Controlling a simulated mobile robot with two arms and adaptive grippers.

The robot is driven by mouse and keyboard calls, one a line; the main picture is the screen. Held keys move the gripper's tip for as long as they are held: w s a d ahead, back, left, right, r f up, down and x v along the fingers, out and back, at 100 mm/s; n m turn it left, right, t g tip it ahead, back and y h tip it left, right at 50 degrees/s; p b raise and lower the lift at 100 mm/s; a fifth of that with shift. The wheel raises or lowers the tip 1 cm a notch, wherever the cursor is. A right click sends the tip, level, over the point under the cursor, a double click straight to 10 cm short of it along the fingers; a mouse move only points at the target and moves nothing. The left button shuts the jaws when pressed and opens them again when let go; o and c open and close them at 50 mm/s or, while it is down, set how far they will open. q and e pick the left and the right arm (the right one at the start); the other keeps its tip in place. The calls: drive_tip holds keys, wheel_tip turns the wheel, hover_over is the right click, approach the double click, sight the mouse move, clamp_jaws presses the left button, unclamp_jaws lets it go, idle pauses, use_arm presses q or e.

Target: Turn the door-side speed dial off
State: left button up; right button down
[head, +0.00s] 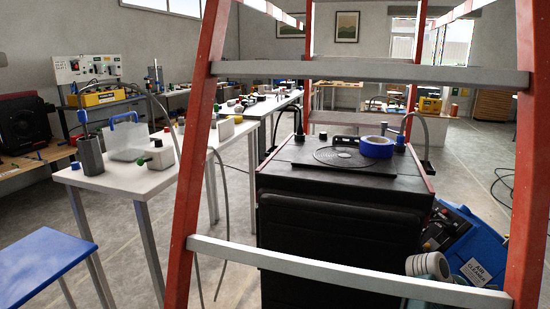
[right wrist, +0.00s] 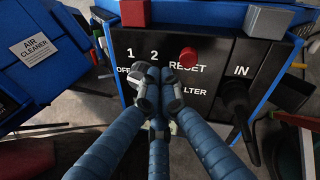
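The blue air cleaner (head: 472,250) stands low at the right in the head view, behind the ladder. Its black control panel (right wrist: 215,70) fills the middle of the right wrist view, with the marks OFF, 1, 2, RESET, FILTER and IN. My right gripper (right wrist: 158,92) has its blue-grey fingers drawn close together in front of the OFF, 1, 2 marks, where a grey rounded shape, possibly the speed dial (right wrist: 150,74), partly shows. The fingers hide most of it, so its setting and any grip on it cannot be told. My left gripper is not in view.
A red reset button (right wrist: 188,57) sits right of the fingertips. A black plug and cable (right wrist: 237,98) stick out at IN. A red ladder (head: 195,150) with grey rungs spans the head view. A black cabinet (head: 335,215) carries blue tape (head: 376,147).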

drive_tip(key=shift+w+d+r, duration=0.15)
drive_tip(key=shift+d+r, duration=0.05)
drive_tip(key=shift+s+a+r, duration=0.1)
drive_tip(key=shift+s+r, duration=0.1)
drive_tip(key=shift+s, duration=0.2)
drive_tip(key=v, duration=0.2)
drive_tip(key=w+p+v, duration=0.1)
drive_tip(key=v, duration=0.2)
drive_tip(key=shift+w+a+r, duration=0.1)
drive_tip(key=shift+w+a, duration=0.05)
drive_tip(key=shift+a, duration=0.15)
